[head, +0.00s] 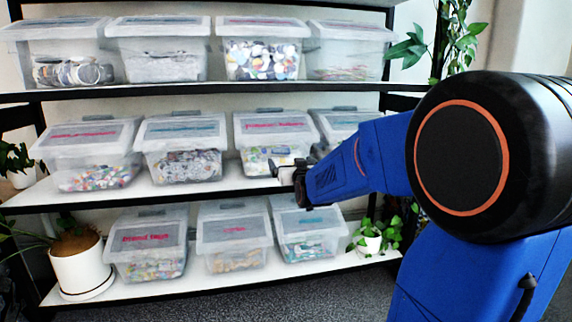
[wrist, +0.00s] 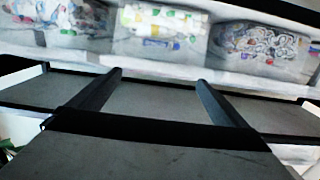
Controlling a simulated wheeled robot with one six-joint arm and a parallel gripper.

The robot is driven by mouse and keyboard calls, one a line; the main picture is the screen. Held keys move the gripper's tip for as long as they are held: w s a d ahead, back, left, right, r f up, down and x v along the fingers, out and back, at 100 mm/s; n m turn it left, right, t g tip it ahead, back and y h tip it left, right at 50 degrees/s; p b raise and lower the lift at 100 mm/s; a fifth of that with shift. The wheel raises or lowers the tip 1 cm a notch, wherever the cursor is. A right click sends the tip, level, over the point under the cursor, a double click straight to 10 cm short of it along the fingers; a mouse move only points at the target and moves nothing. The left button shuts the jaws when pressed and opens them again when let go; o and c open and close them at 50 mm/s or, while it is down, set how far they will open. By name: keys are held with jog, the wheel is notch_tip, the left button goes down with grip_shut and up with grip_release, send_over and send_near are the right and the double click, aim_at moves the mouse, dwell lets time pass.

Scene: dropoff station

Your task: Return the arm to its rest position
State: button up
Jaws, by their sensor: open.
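My gripper (head: 285,172) shows in the head view at the end of my blue arm, in front of the middle shelf (head: 215,186). In the wrist view its two dark fingers (wrist: 160,92) stand well apart with nothing between them. It is open and empty. In the head view it overlaps the lower right part of a clear bin with a pink label (head: 262,158); I cannot tell how much space lies between them. My arm reaches in from the right and hides part of the shelf's right side.
Clear lidded bins fill the upper shelf (head: 210,88) and the middle shelf. More bins, one with a red label (head: 150,240), stand on the lower shelf (head: 215,276). A white-potted plant (head: 82,265) stands at left. Another plant (head: 370,238) sits at lower right. Grey floor lies in front.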

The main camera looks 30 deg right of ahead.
jog(key=shift+a, duration=0.1)
jog(key=s+a+f+n+g+y, duration=0.1)
jog(key=s+a+f+g, duration=0.3)
jog(key=s, duration=0.9)
jog(key=s+a+f+n+g+y, duration=0.1)
jog(key=s+a+f+g, duration=0.3)
jog(key=s, duration=1)
jog(key=s+a+f+n+g+y, duration=0.1)
jog(key=s+a+f+g, duration=0.3)
jog(key=s+a+f, duration=0.5)
jog(key=s+f+y, duration=0.1)
jog(key=s, duration=0.3)
jog(key=shift+s+a+y, duration=0.2)
jog(key=shift+s+y, duration=0.2)
